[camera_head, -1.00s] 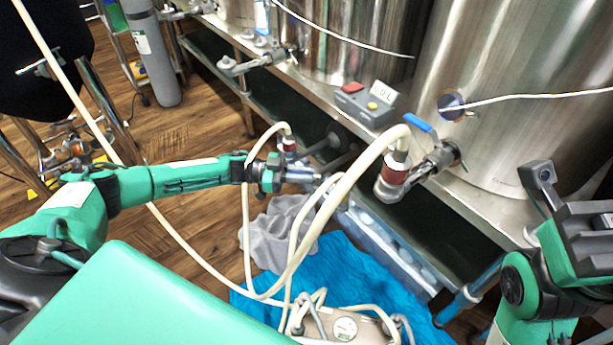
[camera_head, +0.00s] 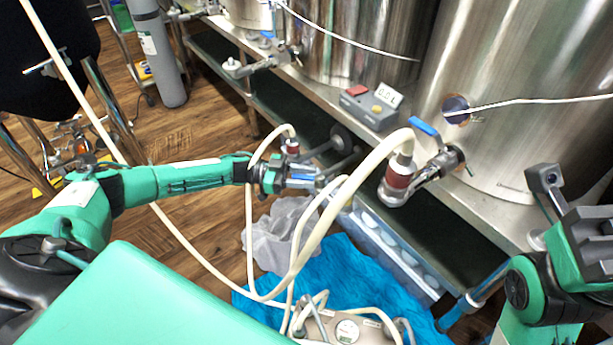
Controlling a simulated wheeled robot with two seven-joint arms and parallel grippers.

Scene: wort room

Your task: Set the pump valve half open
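A blue handle (camera_head: 303,177) shows at the fingertips of my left gripper (camera_head: 298,182), near a red hose fitting (camera_head: 291,147) on a metal pipe; I take it for the pump valve. The gripper and hoses partly hide it, so its angle and any grip on it are unclear. The pump (camera_head: 345,328) sits low on the blue cloth, with hoses running up from it. Another blue lever (camera_head: 424,128) is on the tank outlet at the right, above a larger red hose fitting (camera_head: 399,172). My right gripper (camera_head: 565,205) is at the right edge, away from the valves.
Pale hoses (camera_head: 318,235) loop in front of the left gripper. A steel tank (camera_head: 520,110) stands on the bench (camera_head: 480,207). A blue cloth (camera_head: 345,270) and grey cloth (camera_head: 275,235) lie below.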

